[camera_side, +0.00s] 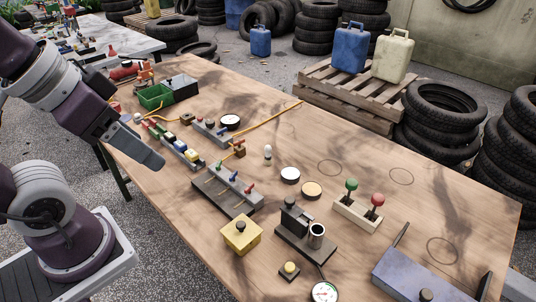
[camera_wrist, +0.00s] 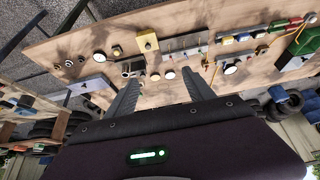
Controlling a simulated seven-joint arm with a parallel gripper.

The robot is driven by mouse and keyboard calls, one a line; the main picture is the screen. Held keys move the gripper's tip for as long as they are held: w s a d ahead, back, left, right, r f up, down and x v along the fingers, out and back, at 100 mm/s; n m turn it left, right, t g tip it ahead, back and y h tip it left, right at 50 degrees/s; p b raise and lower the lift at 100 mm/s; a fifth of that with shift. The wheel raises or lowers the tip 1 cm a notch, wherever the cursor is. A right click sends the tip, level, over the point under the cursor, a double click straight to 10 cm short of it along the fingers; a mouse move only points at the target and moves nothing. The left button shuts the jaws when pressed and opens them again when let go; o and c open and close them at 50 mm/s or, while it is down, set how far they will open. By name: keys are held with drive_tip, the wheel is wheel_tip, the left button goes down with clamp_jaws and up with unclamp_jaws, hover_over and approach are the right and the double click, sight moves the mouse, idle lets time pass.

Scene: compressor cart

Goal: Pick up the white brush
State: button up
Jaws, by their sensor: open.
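I cannot make out a white brush for certain. A small upright piece with a white top (camera_side: 267,153) stands on the table's middle and could be it. Near it are a dark-sided disc with a white top (camera_side: 290,175) and one with a tan top (camera_side: 312,190). My gripper (camera_side: 150,162) is above the table's left edge, well apart from these pieces. In the wrist view my gripper (camera_wrist: 160,76) has its two fingers spread with nothing held between them; the table lies beyond them.
The wooden table (camera_side: 420,205) carries a yellow box (camera_side: 241,235), a block with green and red knobs (camera_side: 358,213), a grey valve rack (camera_side: 225,190), a blue-grey case (camera_side: 425,275) and a green bin (camera_side: 155,97). The table's right middle is mostly clear. Tyres (camera_side: 440,115) and a pallet (camera_side: 345,95) stand behind.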

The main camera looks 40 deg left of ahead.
drive_tip(key=c, duration=0.4)
drive_tip(key=n+g+y, duration=0.1)
drive_tip(key=n, duration=0.2)
hover_over(270, 154)
drive_tip(key=s, duration=0.5)
wheel_tip(270, 154, down, 18)
drive_tip(key=x, duration=1.5)
drive_tip(key=shift+w+f, duration=0.1)
drive_tip(key=shift+f, duration=0.25)
